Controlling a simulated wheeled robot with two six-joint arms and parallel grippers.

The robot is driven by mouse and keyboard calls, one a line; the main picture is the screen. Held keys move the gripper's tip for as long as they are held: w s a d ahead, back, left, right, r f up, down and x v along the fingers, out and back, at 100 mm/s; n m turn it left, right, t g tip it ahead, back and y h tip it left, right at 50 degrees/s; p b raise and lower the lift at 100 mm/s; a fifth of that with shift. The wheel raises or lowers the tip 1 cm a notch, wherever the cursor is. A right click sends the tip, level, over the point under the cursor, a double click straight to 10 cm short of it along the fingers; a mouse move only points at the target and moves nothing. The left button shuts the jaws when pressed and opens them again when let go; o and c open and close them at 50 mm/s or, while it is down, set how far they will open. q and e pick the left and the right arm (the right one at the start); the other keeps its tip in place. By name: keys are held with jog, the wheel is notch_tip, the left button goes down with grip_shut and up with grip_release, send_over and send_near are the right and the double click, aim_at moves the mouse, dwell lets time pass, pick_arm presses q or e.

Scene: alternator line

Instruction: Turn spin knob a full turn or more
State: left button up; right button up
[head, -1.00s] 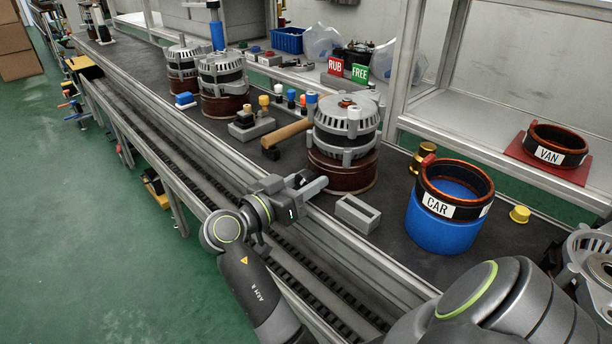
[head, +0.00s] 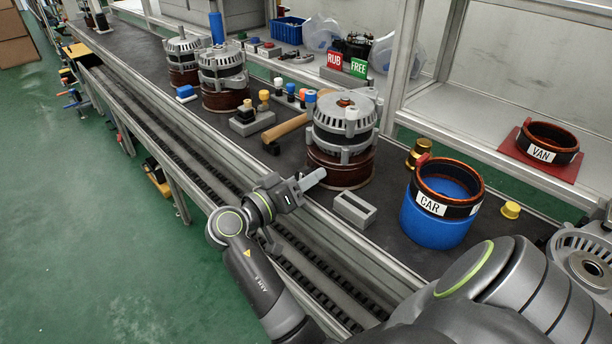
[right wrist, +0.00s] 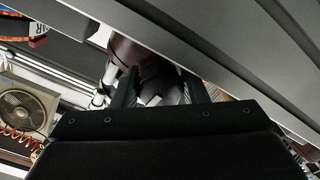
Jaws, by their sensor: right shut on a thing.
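My right gripper (head: 312,180) reaches in over the bench's front edge to the near side of the brown-based alternator (head: 342,170). In the right wrist view my right gripper (right wrist: 160,82) has its two dark fingers on either side of a grey lobed part, which I take for the spin knob (right wrist: 155,90). It is shut on this knob, which sits in front of the reddish-brown base. In the head view the fingers hide the knob. My left gripper is not in view.
A grey open block (head: 355,210) stands right of the gripper. Beyond it is a blue drum (head: 435,222) with a ring marked CAR. A wooden-handled tool (head: 287,127) lies left of the alternator. RUB and FREE signs (head: 346,64) stand behind.

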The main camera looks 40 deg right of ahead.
jog(key=o, duration=1)
jog(key=shift+c, duration=0.2)
jog(key=shift+f, duration=0.15)
